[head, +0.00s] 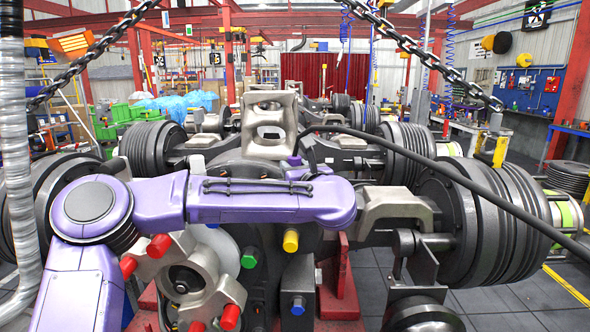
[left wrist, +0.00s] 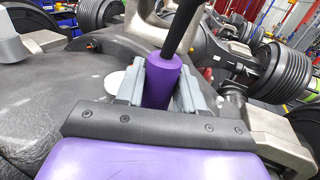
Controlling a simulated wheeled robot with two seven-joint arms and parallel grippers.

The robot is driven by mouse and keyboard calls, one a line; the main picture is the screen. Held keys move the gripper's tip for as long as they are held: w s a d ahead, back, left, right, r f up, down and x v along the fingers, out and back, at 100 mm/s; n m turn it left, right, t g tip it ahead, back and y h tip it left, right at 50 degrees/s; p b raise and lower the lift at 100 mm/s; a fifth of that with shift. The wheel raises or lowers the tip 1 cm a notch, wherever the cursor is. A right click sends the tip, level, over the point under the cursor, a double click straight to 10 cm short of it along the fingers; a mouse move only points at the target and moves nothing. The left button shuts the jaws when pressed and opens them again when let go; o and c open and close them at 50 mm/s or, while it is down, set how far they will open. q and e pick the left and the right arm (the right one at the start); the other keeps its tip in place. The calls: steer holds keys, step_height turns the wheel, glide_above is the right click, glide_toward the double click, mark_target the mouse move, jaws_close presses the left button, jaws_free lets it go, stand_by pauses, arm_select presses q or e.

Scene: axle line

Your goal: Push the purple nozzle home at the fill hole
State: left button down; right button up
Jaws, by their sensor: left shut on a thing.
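The purple nozzle (left wrist: 160,82) stands between the two grey fingers of my left gripper (left wrist: 155,88) in the left wrist view, and the fingers are shut on it. A black hose (left wrist: 182,30) runs up from its top. Its lower end is hidden behind the gripper's dark front edge, and I cannot make out the fill hole or how deep the nozzle sits. A dark rounded housing (left wrist: 60,80) lies below and around the gripper. In the head view a small purple top of the nozzle (head: 295,161) shows just beyond my purple left arm. My right gripper is not in view.
The black hose (head: 400,146) sweeps off to the right across the axle. Large ribbed drums (head: 470,222) stand to the right. A hub with red-tipped arms (head: 188,272) is near my arm. Chains (head: 95,60) hang in from above. A pale disc (left wrist: 109,82) lies left of the nozzle.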

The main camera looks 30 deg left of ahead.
arm_select(q)
steer(key=shift+f+b, duration=0.3)
steer(key=c, duration=0.6)
jaws_free()
steer(key=b+v, duration=0.5)
steer(key=v, duration=0.5)
steer(key=shift+s+d, duration=0.25)
